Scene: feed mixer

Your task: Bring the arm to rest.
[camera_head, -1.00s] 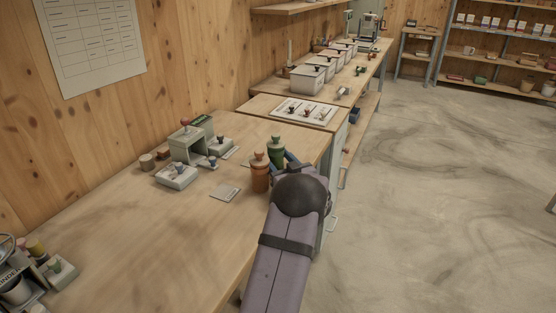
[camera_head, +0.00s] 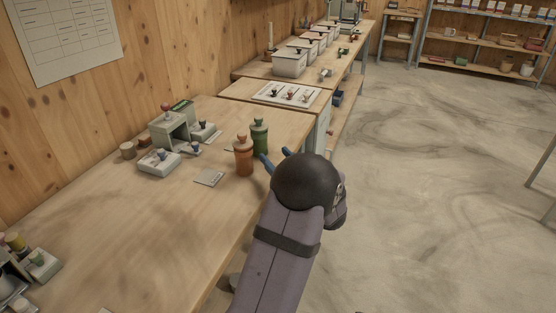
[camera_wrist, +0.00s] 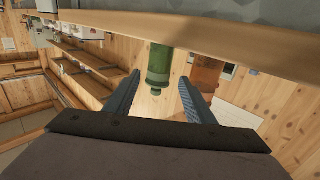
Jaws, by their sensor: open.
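My gripper (camera_head: 276,160) is beyond the dark round wrist of my arm, at the right edge of the near workbench (camera_head: 165,225). Only the blue fingertips show past the wrist in the head view. In the wrist view my gripper (camera_wrist: 161,87) has its two blue fingers spread apart with nothing between them. A green bottle (camera_head: 259,138) and an orange bottle (camera_head: 243,158) stand upright on the bench just left of the fingers. In the wrist view the green bottle (camera_wrist: 159,66) shows beyond the finger gap, and the orange bottle (camera_wrist: 206,75) is to its right.
A grey scale-like device (camera_head: 170,128) and small boxes stand farther left on the bench. A flat grey plate (camera_head: 209,178) lies near the orange bottle. A white tray with knobs (camera_head: 287,93) and lidded white bins (camera_head: 289,63) are behind. The concrete floor (camera_head: 430,200) at right is open.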

